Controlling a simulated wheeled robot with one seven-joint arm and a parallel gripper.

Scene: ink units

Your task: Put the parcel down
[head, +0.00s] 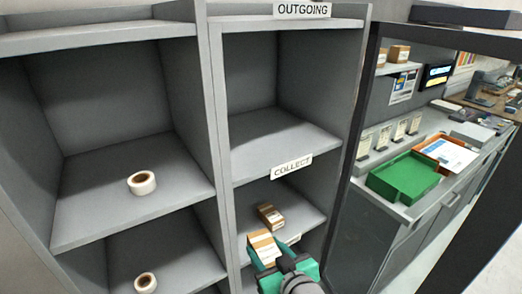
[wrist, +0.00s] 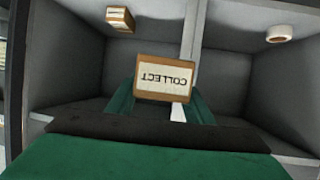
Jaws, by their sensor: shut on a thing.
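My gripper (head: 270,262), with green fingers, is shut on a small brown parcel (head: 264,246) with a pale label. In the wrist view the held parcel (wrist: 165,92) sits between the fingers (wrist: 165,104), its label reading COLLECT upside down. It is at the front of the compartment under the COLLECT sign (head: 291,167). I cannot tell whether it touches the shelf board. A second brown parcel (head: 270,216) lies on that compartment's floor, beyond the held one, and also shows in the wrist view (wrist: 120,18).
The OUTGOING compartment (head: 275,135) above is empty. Left compartments hold a tape roll (head: 142,183) and another roll (head: 146,283). A divider (head: 220,130) separates the columns. A green tray (head: 404,178) is on the counter at right. Shelf floor beside the second parcel is bare.

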